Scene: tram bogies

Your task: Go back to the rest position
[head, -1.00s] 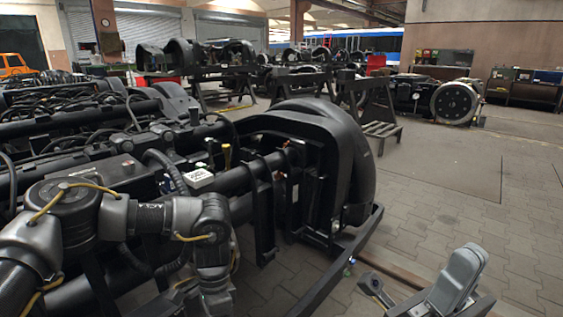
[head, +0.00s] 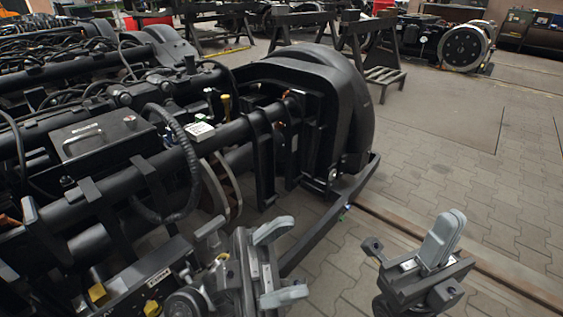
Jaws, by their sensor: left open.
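My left gripper (head: 292,264) is at the lower middle of the head view. Its two grey fingers are spread apart with nothing between them. It is in front of the near side of the black tram bogie (head: 325,90); I cannot tell how far apart they are. My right gripper (head: 446,232) is at the lower right, over the paved floor in the picture. Its grey fingers point up and overlap from this angle, so the gap between them is hidden. I see no object in it.
The bogie fills the left, with a black box (head: 95,140), thick hoses and a low frame bar reaching right. A rail (head: 470,265) runs along the floor at right. Black trestles (head: 375,45) and a wheel unit (head: 462,47) stand behind. The right-hand floor is mostly clear.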

